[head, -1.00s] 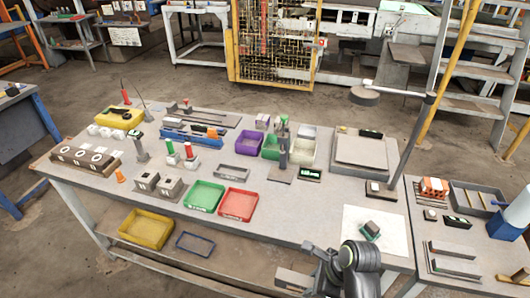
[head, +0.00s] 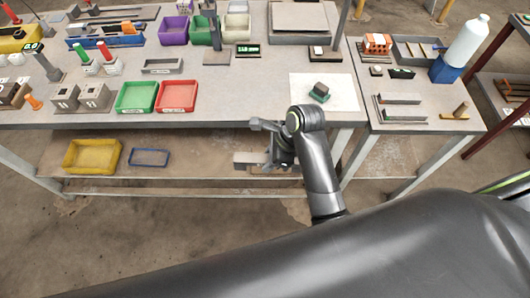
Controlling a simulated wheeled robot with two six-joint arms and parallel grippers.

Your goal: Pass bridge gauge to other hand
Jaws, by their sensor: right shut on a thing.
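My right gripper (head: 262,143) is in front of the main table's front edge, over the lower shelf, with its jaws pointing left. It is shut on a small light-grey block-like piece (head: 246,159), which I take to be the bridge gauge. Most of the piece is hidden by the jaws, so its full shape cannot be told. My left gripper is out of view.
A side table (head: 440,90) stands right. A yellow bin (head: 92,156) sits on the lower shelf.

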